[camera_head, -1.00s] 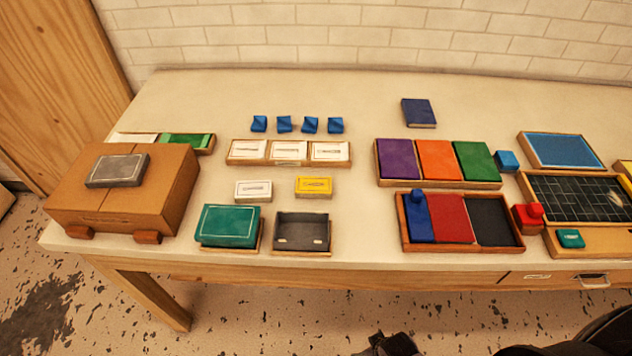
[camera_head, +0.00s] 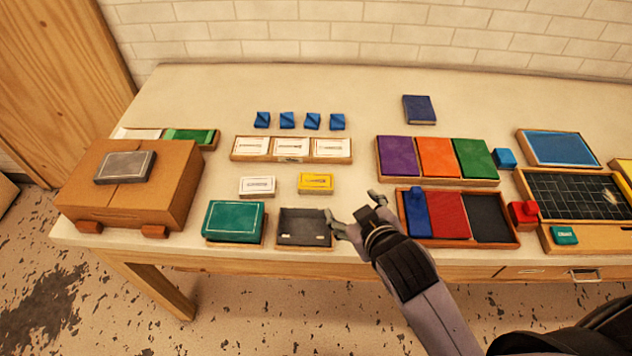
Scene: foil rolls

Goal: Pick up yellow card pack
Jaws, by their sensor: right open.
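The yellow card pack (camera_head: 316,182) lies flat on the table, to the right of a white card pack (camera_head: 258,185) and behind an open dark grey tray (camera_head: 304,232). My right gripper (camera_head: 352,212) is open and empty, with its fingers apart. It is in front of and to the right of the yellow pack, beside the right edge of the grey tray, and does not touch the pack. My left gripper is not in view.
A green box (camera_head: 233,220) stands left of the grey tray. A three-part card tray (camera_head: 290,159) and several blue blocks (camera_head: 287,120) lie behind the packs. A wooden tray of coloured panels (camera_head: 513,237) is right of my gripper. A cardboard box (camera_head: 128,190) stands far left.

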